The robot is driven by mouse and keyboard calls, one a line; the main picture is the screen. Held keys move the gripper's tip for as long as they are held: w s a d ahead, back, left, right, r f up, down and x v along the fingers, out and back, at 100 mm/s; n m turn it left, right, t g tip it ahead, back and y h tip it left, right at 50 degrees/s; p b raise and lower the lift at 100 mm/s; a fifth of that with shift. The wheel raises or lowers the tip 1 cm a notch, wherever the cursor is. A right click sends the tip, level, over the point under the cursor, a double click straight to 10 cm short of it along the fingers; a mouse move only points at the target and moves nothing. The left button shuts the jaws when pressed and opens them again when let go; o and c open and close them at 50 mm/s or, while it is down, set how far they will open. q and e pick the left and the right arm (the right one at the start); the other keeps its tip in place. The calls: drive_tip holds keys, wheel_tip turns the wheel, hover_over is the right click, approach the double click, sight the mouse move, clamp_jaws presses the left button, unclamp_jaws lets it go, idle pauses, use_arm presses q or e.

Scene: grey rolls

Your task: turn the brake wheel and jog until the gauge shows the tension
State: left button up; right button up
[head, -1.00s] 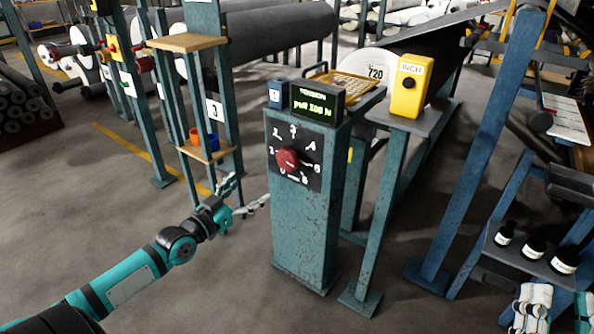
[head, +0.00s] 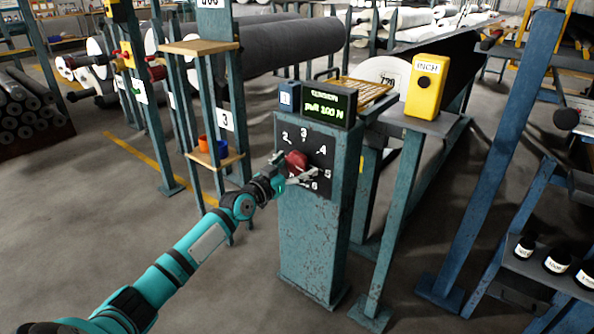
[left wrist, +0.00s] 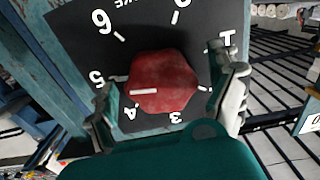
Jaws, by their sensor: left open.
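The red brake wheel (head: 296,160) is a faceted knob on a black numbered dial on the teal post. It also shows in the left wrist view (left wrist: 165,75), its white line pointing about between 5 and 4. My left gripper (head: 293,169) is at the wheel, with open fingers on either side of it. I cannot tell whether they touch it. The tension gauge (head: 317,106) on top of the post reads "pull 100 N" in green. A yellow box marked INCH (head: 427,84), with a black button, stands on a stand to the right. My right gripper is not in view.
A shelf post (head: 213,100) with small cups stands left of the dial post. A blue upright (head: 490,160) and a shelf of black bottles (head: 556,261) are at the right. Open floor lies at the left.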

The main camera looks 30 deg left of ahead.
use_arm(q)
drive_tip(key=shift+w, duration=0.45)
drive_tip(key=c, duration=1.2)
drive_tip(key=n, duration=0.5)
drive_tip(key=shift+d, duration=0.15)
drive_tip(key=o, duration=1.2)
drive_tip(key=shift+s, duration=0.1)
drive_tip(key=s+a, duration=0.1)
drive_tip(key=s, duration=1.1)
